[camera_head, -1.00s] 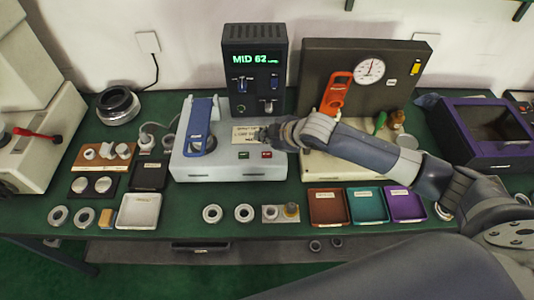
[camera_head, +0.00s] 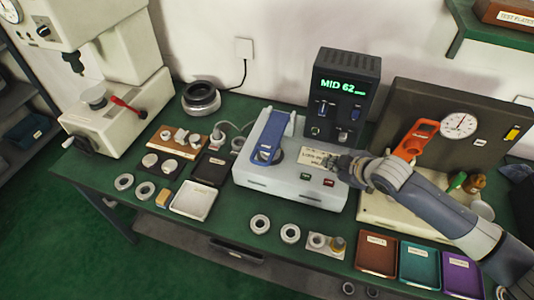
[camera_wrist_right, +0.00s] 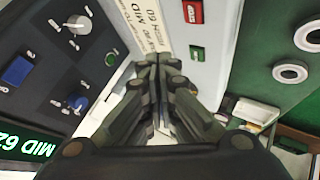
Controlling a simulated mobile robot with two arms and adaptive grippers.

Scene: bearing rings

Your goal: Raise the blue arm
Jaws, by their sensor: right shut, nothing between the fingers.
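The blue arm (camera_head: 271,137) lies along the top of the light grey tester box (camera_head: 250,181), on its left part. A dark round part shows by its near end. My right gripper (camera_head: 333,161) is at the box's label plate (camera_head: 313,155), to the right of the blue arm and apart from it. In the right wrist view its fingers (camera_wrist_right: 153,62) are together and empty, pointing at the label. I cannot tell whether they touch the box. The blue arm does not show clearly in the wrist view. My left gripper is out of view.
A black display unit (camera_head: 340,98) reading MID 62 stands behind the box. An orange lever (camera_head: 414,139) is to the right. Green and red buttons (camera_head: 328,183) are on the box front. Rings (camera_head: 290,233) and trays (camera_head: 376,253) lie in front; a press (camera_head: 112,111) stands left.

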